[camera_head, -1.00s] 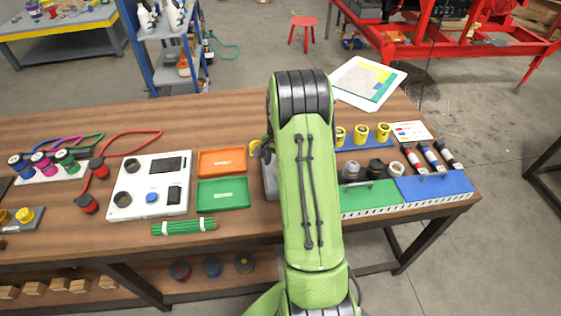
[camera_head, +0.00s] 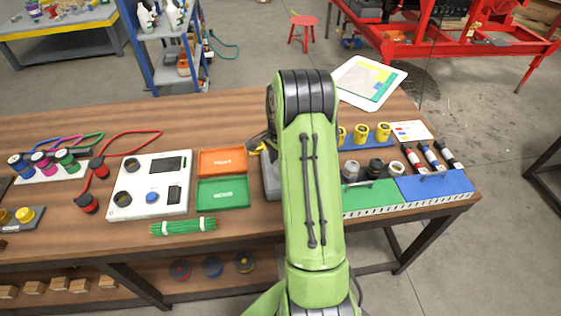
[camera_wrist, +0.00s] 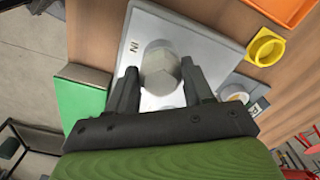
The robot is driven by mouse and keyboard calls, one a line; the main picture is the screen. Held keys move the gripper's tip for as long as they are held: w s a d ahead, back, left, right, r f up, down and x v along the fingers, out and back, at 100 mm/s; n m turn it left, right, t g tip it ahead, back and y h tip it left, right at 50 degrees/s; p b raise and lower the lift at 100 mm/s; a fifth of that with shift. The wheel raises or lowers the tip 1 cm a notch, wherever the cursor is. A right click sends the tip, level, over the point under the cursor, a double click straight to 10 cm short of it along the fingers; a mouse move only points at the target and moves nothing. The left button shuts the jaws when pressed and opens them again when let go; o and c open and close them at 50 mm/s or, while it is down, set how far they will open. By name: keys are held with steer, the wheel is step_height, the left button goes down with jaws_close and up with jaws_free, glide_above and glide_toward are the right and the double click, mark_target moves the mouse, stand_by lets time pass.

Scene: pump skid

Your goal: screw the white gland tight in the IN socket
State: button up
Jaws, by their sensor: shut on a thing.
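In the wrist view the white gland (camera_wrist: 161,74), a pale six-sided piece, sits between the two dark fingers of my gripper (camera_wrist: 160,69). The gripper is shut on it. The gland is over the pale grey box (camera_wrist: 205,48), right beside the printed IN label. The gland hides the IN socket, so I cannot tell how deep it sits. A second round socket (camera_wrist: 235,96) with a pale rim shows at the box's right side. In the head view my arm covers the gland and most of the grey box (camera_head: 271,182).
A yellow ring-shaped piece (camera_wrist: 265,47) lies close to the box. Orange (camera_head: 222,161) and green (camera_head: 222,193) trays are left of it. Green (camera_head: 371,198) and blue (camera_head: 434,186) panels are right of my arm, with several small parts behind them.

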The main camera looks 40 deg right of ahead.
steer(key=m, duration=0.4)
steer(key=o, duration=1.1)
step_height(320, 180, up, 16)
steer(key=p, duration=0.2)
steer(key=shift+f+p, duration=0.15)
steer(key=shift+p, duration=0.15)
